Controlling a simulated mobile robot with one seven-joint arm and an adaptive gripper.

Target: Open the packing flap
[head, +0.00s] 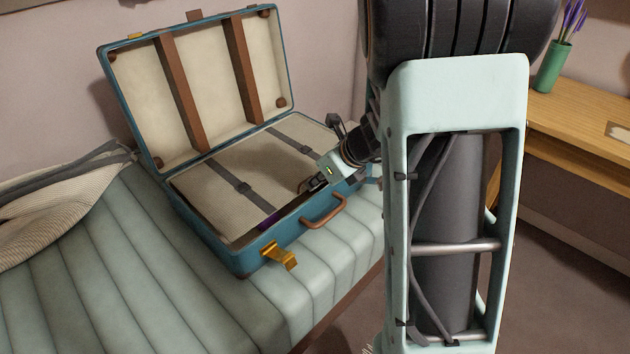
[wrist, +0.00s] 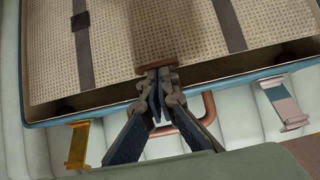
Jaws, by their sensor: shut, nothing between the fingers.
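The blue suitcase (head: 245,262) lies open on a padded bench. The packing flap (head: 225,195) is a beige woven panel with two dark straps, lying flat across its lower half. In the wrist view the flap (wrist: 115,45) has a brown tab (wrist: 146,70) at the middle of its front edge. My gripper (wrist: 158,76) is shut and empty, with its fingertips at the tab. Whether they touch it or are under it I cannot tell. In the head view my gripper (head: 316,184) is over the front edge of the case, partly hidden by my arm.
The lid (head: 205,85) stands open against the wall. A brown handle (head: 325,213) and gold latch (head: 280,254) are on the case front. A purple item (head: 268,219) shows at the flap's front edge. A blanket (head: 50,195) lies left; a wooden desk (head: 590,115) stands right.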

